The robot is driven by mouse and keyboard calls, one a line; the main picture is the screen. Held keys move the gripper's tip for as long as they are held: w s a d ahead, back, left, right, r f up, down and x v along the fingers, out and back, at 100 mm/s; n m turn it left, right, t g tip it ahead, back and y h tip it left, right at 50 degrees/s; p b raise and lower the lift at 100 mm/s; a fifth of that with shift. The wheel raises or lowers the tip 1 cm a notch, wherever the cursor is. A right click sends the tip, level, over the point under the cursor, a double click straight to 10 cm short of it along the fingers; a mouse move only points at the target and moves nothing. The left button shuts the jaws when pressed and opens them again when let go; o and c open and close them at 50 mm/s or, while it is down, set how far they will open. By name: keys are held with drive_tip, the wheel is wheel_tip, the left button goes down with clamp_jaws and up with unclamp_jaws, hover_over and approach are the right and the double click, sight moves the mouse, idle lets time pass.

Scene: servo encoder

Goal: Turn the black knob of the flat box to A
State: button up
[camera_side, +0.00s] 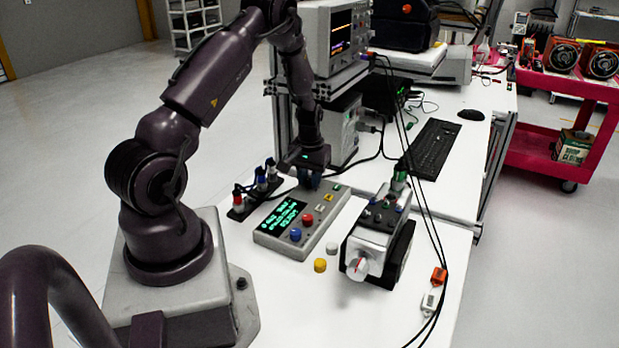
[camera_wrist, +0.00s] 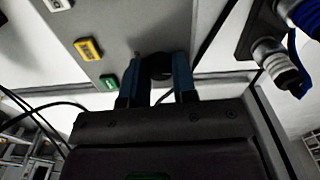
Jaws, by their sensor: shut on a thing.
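The flat grey box (camera_side: 277,243) lies on the white table, with a lit green-text display (camera_side: 285,216) and a row of coloured buttons. Its bare top also shows in the wrist view (camera_wrist: 125,25). My gripper (camera_side: 309,183) points down over the box's far end. In the wrist view its blue fingers (camera_wrist: 158,72) are shut on the black knob (camera_wrist: 157,63), one on each side. The side view hides the knob behind the gripper. The letter A and the knob's pointer cannot be made out.
A silver device with a red-marked dial (camera_side: 358,265) stands right of the box. A yellow cap (camera_side: 320,265) and a white cap (camera_side: 332,248) lie between them. A connector strip (camera_side: 240,208) is at the left, also in the wrist view (camera_wrist: 272,55). Cables hang at the right.

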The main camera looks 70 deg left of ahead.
sight(309, 181)
drive_tip(key=shift+n, duration=0.6)
drive_tip(key=o, duration=0.9)
drive_tip(key=shift+o, duration=0.2)
wheel_tip(309, 181, up, 13)
